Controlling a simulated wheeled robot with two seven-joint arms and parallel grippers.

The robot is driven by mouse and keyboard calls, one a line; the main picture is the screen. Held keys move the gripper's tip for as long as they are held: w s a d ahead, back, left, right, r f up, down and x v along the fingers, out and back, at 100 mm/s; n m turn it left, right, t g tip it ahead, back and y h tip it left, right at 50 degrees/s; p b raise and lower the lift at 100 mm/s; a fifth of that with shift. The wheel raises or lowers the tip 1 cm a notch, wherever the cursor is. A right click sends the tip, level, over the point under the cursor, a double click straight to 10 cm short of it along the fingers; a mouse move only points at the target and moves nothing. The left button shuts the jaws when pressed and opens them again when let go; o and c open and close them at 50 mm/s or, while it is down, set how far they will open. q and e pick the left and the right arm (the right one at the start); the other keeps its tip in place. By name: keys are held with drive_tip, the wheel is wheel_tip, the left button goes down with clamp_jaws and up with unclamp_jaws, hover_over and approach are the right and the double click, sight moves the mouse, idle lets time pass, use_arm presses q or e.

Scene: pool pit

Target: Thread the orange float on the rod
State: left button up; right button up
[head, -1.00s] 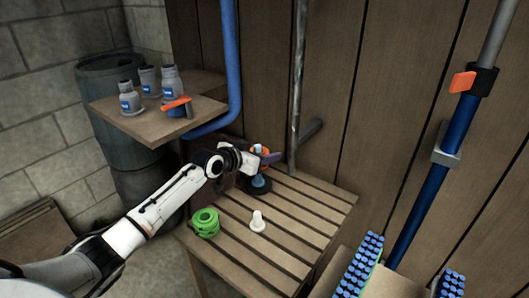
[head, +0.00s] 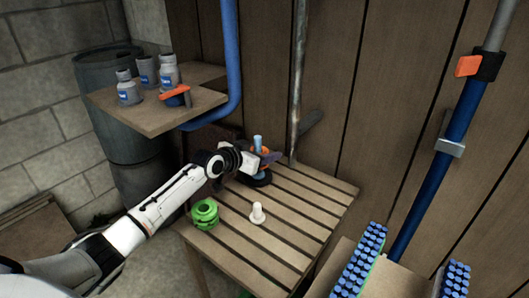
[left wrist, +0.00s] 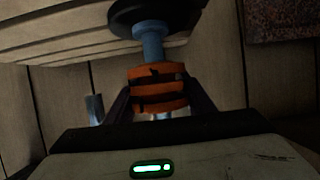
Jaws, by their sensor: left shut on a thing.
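My left gripper (head: 262,158) is shut on the orange float (left wrist: 158,88), which sits between its two fingers in the left wrist view. The float is around the blue rod (left wrist: 152,46), partway along it. The rod's black base (left wrist: 155,12) rests on the slatted table, and a gap of bare rod separates base and float. In the head view the rod's tip (head: 257,141) sticks up above the gripper. Only a sliver of the float (head: 266,150) shows there, and the fingers hide the rest. My right gripper is out of view.
A green ringed piece (head: 205,213) and a white cone-like piece (head: 257,213) stand on the slatted table (head: 300,222). A shelf (head: 150,118) with grey bottles is at upper left, near a blue pipe (head: 229,60). A grey pipe (head: 298,80) rises behind the table.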

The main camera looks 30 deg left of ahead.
use_arm(q)
drive_tip(key=shift+f, duration=0.15)
drive_tip(key=shift+f+b, duration=1.1)
drive_tip(key=shift+f, duration=0.3)
drive_tip(key=o, duration=1.6)
